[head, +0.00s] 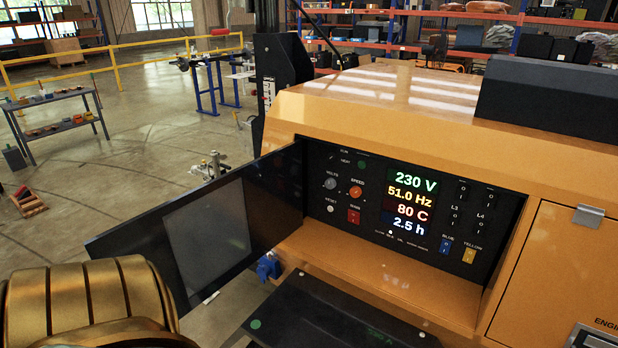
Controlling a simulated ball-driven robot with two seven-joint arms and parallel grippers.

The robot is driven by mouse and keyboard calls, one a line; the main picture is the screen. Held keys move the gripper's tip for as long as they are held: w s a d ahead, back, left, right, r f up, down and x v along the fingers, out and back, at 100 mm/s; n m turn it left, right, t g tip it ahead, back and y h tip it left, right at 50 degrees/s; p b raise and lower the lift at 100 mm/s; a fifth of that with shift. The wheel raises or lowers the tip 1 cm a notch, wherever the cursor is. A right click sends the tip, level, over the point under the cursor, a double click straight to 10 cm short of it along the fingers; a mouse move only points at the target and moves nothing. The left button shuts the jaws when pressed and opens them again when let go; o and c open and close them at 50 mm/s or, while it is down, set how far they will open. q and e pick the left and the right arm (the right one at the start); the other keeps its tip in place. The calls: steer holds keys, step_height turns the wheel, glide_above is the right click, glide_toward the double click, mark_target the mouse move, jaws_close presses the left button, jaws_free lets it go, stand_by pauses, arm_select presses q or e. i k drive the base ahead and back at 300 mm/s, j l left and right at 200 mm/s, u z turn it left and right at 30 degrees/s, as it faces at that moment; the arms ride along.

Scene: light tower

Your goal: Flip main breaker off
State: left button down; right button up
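The control panel (375,205) is recessed in the orange light tower housing (420,110), and its black door (110,235) stands open to the left. Black rocker switches (454,216) marked L1 and L4 sit at the panel's right side. Below them are a blue switch (446,246) and a yellow switch (469,255). I cannot tell from the small labels which one is the main breaker. The display (411,200) is lit with 230 V, 51.0 Hz, 80 C and 2.5 h. Neither of my grippers shows in the head view.
A gold ribbed shape (85,300) fills the lower left corner. A black flap (340,318) lies below the panel opening. A closed orange engine door (560,270) is at the right.

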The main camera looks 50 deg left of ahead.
mark_target(353, 216)
steer(key=u, duration=1.45)
steer(key=k+j+u, duration=0.15)
steer(key=u, duration=0.3)
